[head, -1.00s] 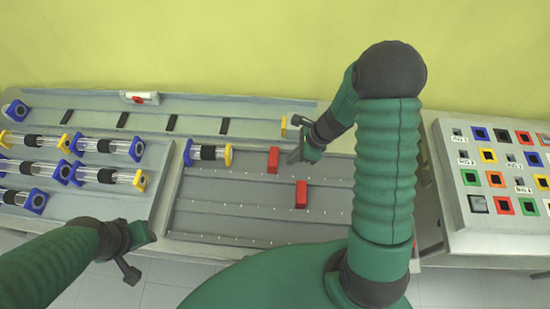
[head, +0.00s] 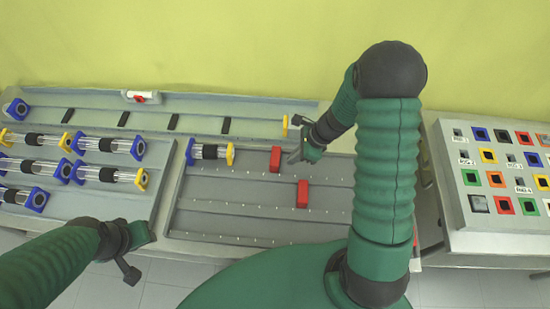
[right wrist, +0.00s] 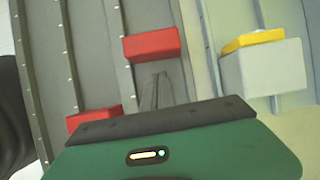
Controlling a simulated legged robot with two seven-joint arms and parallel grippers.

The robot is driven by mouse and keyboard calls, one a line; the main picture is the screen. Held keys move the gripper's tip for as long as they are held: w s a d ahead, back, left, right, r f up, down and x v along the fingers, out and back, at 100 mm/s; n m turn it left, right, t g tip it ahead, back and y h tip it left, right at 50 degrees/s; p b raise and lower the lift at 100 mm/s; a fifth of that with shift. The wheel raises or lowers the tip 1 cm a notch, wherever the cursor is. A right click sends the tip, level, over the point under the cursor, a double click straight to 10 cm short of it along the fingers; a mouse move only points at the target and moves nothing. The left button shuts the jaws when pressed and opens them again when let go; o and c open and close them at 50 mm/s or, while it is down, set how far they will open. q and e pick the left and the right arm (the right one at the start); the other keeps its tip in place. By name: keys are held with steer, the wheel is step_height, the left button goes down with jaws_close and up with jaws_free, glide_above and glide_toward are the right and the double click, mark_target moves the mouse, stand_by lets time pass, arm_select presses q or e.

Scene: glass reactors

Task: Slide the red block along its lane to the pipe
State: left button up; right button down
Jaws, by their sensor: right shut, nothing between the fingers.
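A red block (head: 276,159) sits in the upper lane of the grey board (head: 240,220). A pipe (head: 209,152) with a black middle and blue and yellow ends lies in that lane, left of the block with a gap between. My right gripper (head: 296,156) is shut and empty, just right of the block. In the right wrist view the block (right wrist: 151,45) lies just beyond the thin fingertips (right wrist: 163,78); I cannot tell whether they touch. My left gripper (head: 135,255) hangs at the lower left, away from the board; its opening is unclear.
A second red block (head: 303,193) sits in the lane below; it also shows in the right wrist view (right wrist: 93,116). Several pipes lie on the left board (head: 120,205). A grey block with a yellow top (right wrist: 255,40) stands beside the lane. A panel of coloured squares (head: 475,235) is at right.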

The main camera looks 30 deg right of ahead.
mark_target(277, 156)
arm_select(q)
steer(key=shift+d+f+b, duration=0.15)
steer(key=shift+f+b, duration=0.2)
steer(key=shift+f, duration=0.05)
arm_select(e)
steer(key=shift+d+f, duration=0.2)
steer(key=shift+f, duration=0.35)
arm_select(q)
steer(key=shift+r, duration=0.25)
arm_select(e)
steer(key=shift+a+r, duration=0.1)
steer(key=shift+r, duration=0.1)
arm_select(q)
steer(key=shift+r+p, duration=0.15)
steer(key=shift+p, duration=0.25)
arm_select(e)
steer(key=shift+w+a, duration=0.3)
steer(key=shift+a, duration=0.2)
steer(key=shift+w+a, duration=0.3)
steer(key=shift+a, duration=0.2)
arm_select(q)
steer(key=shift+s+d+r, duration=0.1)
steer(key=shift+d+r, duration=0.05)
arm_select(e)
steer(key=shift+w+a, duration=0.1)
steer(key=shift+a, duration=0.15)
